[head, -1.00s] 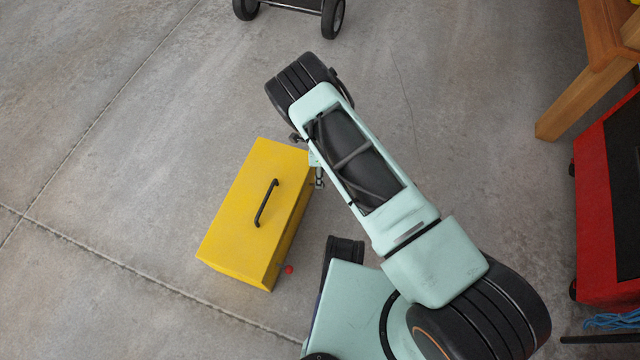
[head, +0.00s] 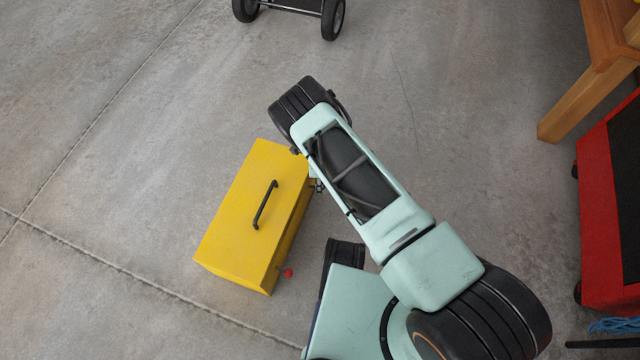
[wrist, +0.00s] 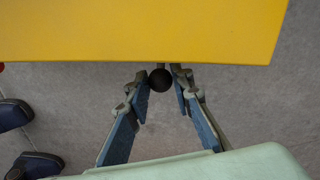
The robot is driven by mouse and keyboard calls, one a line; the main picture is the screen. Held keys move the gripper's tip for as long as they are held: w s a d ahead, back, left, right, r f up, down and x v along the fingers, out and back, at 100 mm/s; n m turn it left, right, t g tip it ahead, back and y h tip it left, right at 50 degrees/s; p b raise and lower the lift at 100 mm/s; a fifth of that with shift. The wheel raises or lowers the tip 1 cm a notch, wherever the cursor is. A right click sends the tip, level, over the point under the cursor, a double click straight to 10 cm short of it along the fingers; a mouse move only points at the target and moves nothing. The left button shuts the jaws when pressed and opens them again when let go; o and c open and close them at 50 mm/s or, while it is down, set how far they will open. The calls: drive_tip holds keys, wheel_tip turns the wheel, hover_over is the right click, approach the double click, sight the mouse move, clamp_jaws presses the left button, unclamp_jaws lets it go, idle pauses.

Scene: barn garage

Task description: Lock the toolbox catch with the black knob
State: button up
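The yellow toolbox (head: 236,222) with a black top handle (head: 264,205) sits on the floor, left of my arm in the head view. Its yellow lid also fills the top of the wrist view (wrist: 130,30). The black knob (wrist: 160,81) stands out from below the lid's edge in the wrist view. My gripper (wrist: 161,76) is open, with one finger on each side of the black knob. The left finger is very close to the knob or touching it; a small gap shows on the right. In the head view my arm mostly hides the gripper and the black knob.
A red knob (head: 288,273) sticks out near the toolbox's front end. A wheeled cart (head: 292,8) stands at the top. A wooden leg (head: 580,100) and a red cabinet (head: 595,215) are at the right. Floor left of the toolbox is clear.

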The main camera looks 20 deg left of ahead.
clamp_jaws()
drive_tip(key=shift+d+f+y, duration=0.1)
drive_tip(key=shift+d+y, duration=0.1)
drive_tip(key=shift+y, duration=0.3)
drive_tip(key=shift+d+f+y+p, duration=0.25)
drive_tip(key=shift+y+p, duration=0.15)
drive_tip(key=shift+y, duration=0.3)
drive_tip(key=shift+d+f+t+y+b, duration=0.2)
drive_tip(key=shift+f+y, duration=0.25)
drive_tip(key=shift+y, duration=0.5)
drive_tip(key=shift+d+f+t+y+b, duration=0.15)
drive_tip(key=shift+f+y, duration=0.3)
drive_tip(key=shift+y, duration=0.5)
drive_tip(key=shift+f+y, duration=0.65)
drive_tip(key=shift+y, duration=0.65)
drive_tip(key=shift+f+y, duration=0.6)
drive_tip(key=shift+y, duration=0.7)
drive_tip(key=shift+w, duration=0.1)
